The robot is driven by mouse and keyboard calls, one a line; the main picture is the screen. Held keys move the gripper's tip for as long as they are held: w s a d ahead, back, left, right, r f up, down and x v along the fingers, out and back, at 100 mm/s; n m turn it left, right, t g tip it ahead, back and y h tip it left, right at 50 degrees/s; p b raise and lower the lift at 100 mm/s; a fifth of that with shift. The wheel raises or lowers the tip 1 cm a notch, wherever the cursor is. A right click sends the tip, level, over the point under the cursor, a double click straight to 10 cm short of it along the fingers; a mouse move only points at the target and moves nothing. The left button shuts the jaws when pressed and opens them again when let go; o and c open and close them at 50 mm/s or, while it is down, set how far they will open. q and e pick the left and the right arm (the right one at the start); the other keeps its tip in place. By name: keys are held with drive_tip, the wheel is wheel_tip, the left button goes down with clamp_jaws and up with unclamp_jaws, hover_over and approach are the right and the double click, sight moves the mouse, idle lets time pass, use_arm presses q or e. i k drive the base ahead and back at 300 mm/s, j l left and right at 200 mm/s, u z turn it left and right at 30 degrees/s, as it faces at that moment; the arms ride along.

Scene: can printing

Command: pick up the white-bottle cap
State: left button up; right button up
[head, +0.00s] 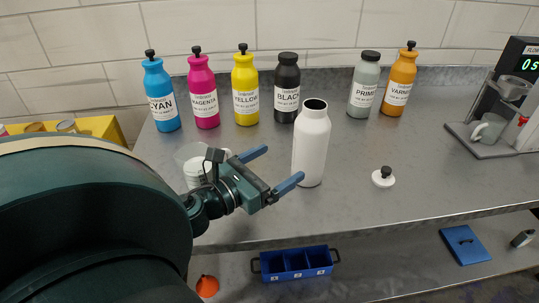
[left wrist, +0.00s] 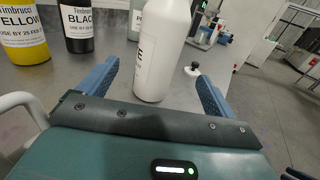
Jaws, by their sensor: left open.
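The white-bottle cap (head: 383,177) is a white disc with a black knob. It lies on the grey counter to the right of the open white bottle (head: 311,148). The cap also shows small in the left wrist view (left wrist: 192,69), beyond my right-hand finger. The white bottle stands upright and uncapped, and fills the middle of the left wrist view (left wrist: 158,50). My left gripper (head: 279,168) is open and empty, its blue fingers just left of the bottle. The bottle stands between the gripper and the cap. My right gripper is in neither view.
Cyan (head: 160,95), magenta (head: 203,92), yellow (head: 245,90), black (head: 287,90), primer (head: 365,88) and varnish (head: 400,82) bottles line the back. A clear white-filled beaker (head: 190,165) stands behind my gripper. A machine (head: 485,140) with a cup is at right. Counter around the cap is clear.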

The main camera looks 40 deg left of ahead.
sight(383, 177)
drive_tip(key=k+j, duration=0.1)
drive_tip(key=k, duration=0.9)
drive_tip(key=j, duration=0.05)
